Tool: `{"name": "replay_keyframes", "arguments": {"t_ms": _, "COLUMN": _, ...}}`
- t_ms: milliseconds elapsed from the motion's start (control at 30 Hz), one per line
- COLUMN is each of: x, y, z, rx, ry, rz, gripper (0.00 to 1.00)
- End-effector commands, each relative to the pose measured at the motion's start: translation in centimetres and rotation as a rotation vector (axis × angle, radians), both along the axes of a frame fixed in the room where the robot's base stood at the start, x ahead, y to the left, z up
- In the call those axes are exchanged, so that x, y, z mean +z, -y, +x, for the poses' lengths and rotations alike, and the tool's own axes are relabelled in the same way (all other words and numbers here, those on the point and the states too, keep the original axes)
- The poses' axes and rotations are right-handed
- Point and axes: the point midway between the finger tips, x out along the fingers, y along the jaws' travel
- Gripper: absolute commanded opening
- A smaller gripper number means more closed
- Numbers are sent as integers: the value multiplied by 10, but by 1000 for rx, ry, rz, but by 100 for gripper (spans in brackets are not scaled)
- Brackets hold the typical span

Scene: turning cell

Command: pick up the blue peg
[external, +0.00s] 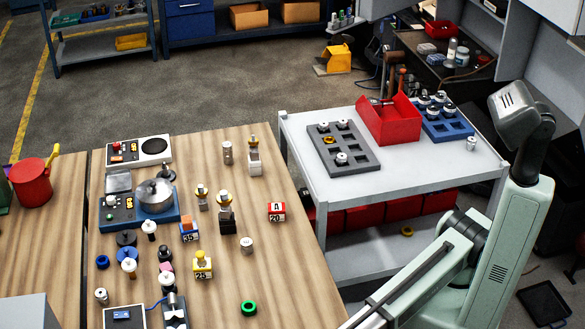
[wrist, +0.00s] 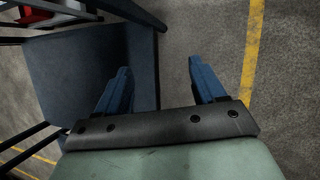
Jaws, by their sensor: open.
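My gripper (wrist: 159,68) shows in the wrist view with two blue fingers spread apart and nothing between them. It points past a dark blue-grey panel toward the grey floor, and no peg shows there. In the external view the gripper is out of frame. Several small pegs stand on the wooden table (external: 225,285), among them a white-topped peg (external: 149,228) and a pink-topped peg (external: 165,267). I cannot tell which item is the blue peg. A blue ring (external: 102,262) lies at the table's left.
A grey cart (external: 400,180) to the right holds a grey tray (external: 327,163), a blue tray (external: 454,130) and a red bin (external: 390,125). The table's right front is mostly clear.

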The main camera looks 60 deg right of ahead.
Motion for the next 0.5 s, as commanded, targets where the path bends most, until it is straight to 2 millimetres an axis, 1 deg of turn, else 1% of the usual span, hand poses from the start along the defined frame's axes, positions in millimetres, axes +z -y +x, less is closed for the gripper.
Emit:
{"name": "replay_keyframes", "arguments": {"t_ms": 33, "x": 12, "y": -11, "z": 7, "rx": -70, "ry": 48, "rz": 11, "gripper": 69}}
{"name": "replay_keyframes", "arguments": {"t_ms": 200, "x": 53, "y": -38, "z": 29, "rx": -351, "ry": 223, "rz": 46, "gripper": 69}}
{"name": "replay_keyframes", "arguments": {"t_ms": 367, "x": 96, "y": -62, "z": 50, "rx": -635, "ry": 374, "rz": 91, "gripper": 69}}
{"name": "replay_keyframes", "arguments": {"t_ms": 500, "x": 136, "y": -80, "z": 67, "rx": -891, "ry": 493, "rz": 139, "gripper": 69}}
